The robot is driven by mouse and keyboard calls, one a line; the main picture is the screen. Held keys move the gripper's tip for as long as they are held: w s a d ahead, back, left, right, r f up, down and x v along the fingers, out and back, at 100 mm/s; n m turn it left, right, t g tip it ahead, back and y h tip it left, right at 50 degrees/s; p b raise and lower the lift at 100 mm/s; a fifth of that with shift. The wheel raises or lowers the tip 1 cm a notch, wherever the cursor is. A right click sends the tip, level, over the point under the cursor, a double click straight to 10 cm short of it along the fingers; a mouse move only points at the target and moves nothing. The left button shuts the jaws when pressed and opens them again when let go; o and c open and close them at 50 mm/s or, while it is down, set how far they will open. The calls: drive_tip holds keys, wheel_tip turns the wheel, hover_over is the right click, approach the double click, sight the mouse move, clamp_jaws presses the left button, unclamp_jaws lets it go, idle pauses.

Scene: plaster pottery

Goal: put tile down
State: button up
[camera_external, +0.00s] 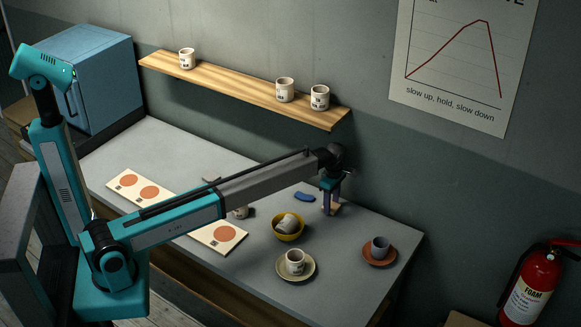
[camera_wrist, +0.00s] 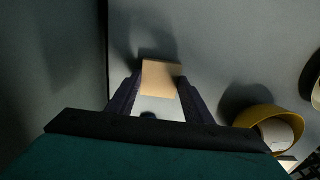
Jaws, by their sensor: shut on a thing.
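My gripper (camera_external: 331,200) is at the back of the grey table, close to the wall, pointing down. It is shut on a small tan tile (camera_wrist: 160,77), which shows between the dark fingers in the wrist view. In the external view only a small tan edge of the tile (camera_external: 336,209) shows beside the fingers. The tile is at or just above the table top (camera_external: 345,245); I cannot tell whether it touches.
A yellow bowl (camera_external: 288,233) with a cup in it stands left of my gripper. A cup on a cream saucer (camera_external: 309,272) and a grey cup on an orange saucer (camera_external: 390,259) stand in front. The wall shelf (camera_external: 233,90) holds cups.

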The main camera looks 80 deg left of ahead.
drive_tip(key=shift+f, duration=0.4)
drive_tip(key=o, duration=1.2)
drive_tip(key=shift+r, duration=0.15)
drive_tip(key=shift+r+b, duration=1.15)
drive_tip(key=shift+r, duration=2.45)
